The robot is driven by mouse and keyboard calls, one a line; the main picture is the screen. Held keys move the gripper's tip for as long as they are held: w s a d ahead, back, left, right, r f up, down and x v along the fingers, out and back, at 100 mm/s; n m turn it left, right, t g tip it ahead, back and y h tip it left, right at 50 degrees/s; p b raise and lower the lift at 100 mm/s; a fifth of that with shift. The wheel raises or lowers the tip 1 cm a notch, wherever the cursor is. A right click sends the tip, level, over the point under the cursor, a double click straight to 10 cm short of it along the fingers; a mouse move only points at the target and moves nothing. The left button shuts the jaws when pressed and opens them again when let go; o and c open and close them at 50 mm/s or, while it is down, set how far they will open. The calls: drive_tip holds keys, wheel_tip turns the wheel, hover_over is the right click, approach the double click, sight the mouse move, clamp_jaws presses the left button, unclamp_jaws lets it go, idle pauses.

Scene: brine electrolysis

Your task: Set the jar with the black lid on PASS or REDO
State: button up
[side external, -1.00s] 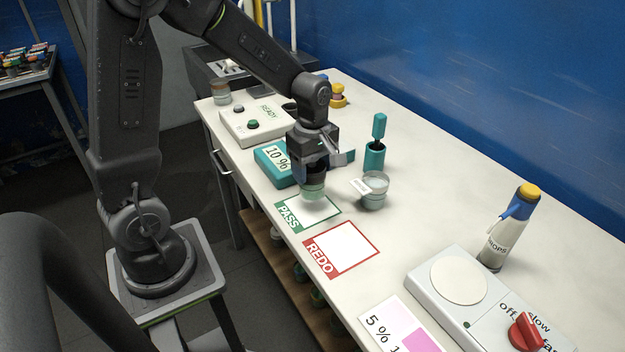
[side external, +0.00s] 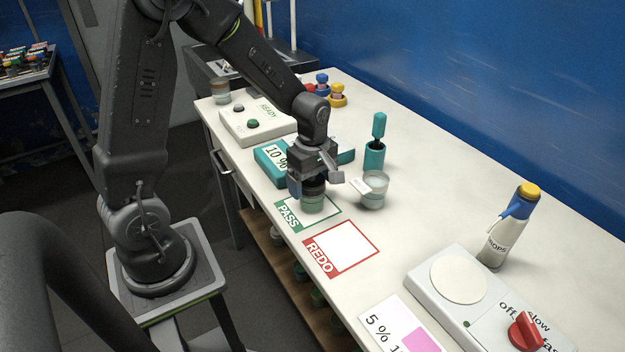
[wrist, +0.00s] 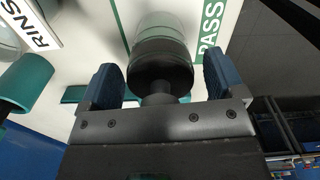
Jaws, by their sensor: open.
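The jar with the black lid (wrist: 160,60) stands on the PASS card (side external: 287,216), a white square with a green border. In the side external view the jar's pale green glass (side external: 313,203) shows just below my gripper (side external: 309,188). In the wrist view the black lid lies between the two blue fingers of my gripper (wrist: 164,85), with a gap on each side. My gripper is open around the lid. The REDO card (side external: 342,247), white with a red border, lies to the right and is empty.
A glass beaker with a white label (side external: 374,190) stands close right of my gripper, with a teal holder (side external: 374,156) behind it. The teal 10 % block (side external: 272,163) is behind left. A dropper bottle (side external: 508,230) and a stirrer plate (side external: 460,278) stand at right.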

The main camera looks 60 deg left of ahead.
wheel_tip(320, 180, up, 12)
drive_tip(key=shift+r, duration=0.1)
drive_tip(key=s+d+r+m+t, duration=0.2)
drive_tip(key=s+d+r+m, duration=0.1)
drive_tip(key=s+m, duration=0.4)
drive_tip(key=s+d+r+m+t, duration=0.3)
drive_tip(key=s+d+m, duration=0.2)
drive_tip(key=m, duration=0.7)
drive_tip(key=shift+s+t, duration=0.3)
drive_tip(key=shift+s, duration=0.8)
drive_tip(key=shift+d, duration=0.1)
